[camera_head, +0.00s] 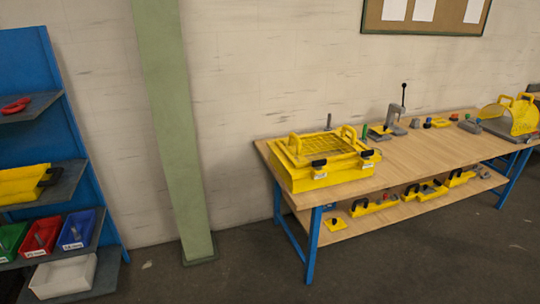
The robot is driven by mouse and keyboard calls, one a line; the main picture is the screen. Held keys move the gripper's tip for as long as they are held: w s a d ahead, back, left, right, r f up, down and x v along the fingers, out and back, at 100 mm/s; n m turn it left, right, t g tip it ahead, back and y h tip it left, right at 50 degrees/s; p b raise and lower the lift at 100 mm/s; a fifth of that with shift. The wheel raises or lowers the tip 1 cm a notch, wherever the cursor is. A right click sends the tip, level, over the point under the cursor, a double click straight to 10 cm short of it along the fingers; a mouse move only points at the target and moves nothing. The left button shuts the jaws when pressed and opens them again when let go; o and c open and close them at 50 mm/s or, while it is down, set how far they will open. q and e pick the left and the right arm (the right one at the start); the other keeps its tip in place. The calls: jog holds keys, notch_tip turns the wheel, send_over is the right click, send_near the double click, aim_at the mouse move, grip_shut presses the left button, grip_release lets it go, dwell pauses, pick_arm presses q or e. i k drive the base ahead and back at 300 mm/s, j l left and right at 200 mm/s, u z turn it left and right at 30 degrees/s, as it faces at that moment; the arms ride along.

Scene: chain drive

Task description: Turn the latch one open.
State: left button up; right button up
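A yellow box with a grid top and two raised yellow handles (322,161) stands on the left end of the wooden workbench. Two black latches are on its front side: a left one (319,163) and a right one (366,154), each with a small white label below. The labels are too small to read, so I cannot tell which is latch one, nor whether either latch is turned. Neither of my grippers is in view.
The workbench (430,150) has blue legs and a lower shelf with yellow fixtures (374,207). A grey press (396,115) and small tools stand farther back. A blue rack (40,130) with bins is at left, a green column (174,130) beside it. The floor in front is clear.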

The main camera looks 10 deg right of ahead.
aim_at(318, 164)
jog(key=i+l+u, duration=0.4)
jog(key=l, duration=0.2)
jog(key=i+l+u, duration=0.2)
jog(key=l, duration=0.15)
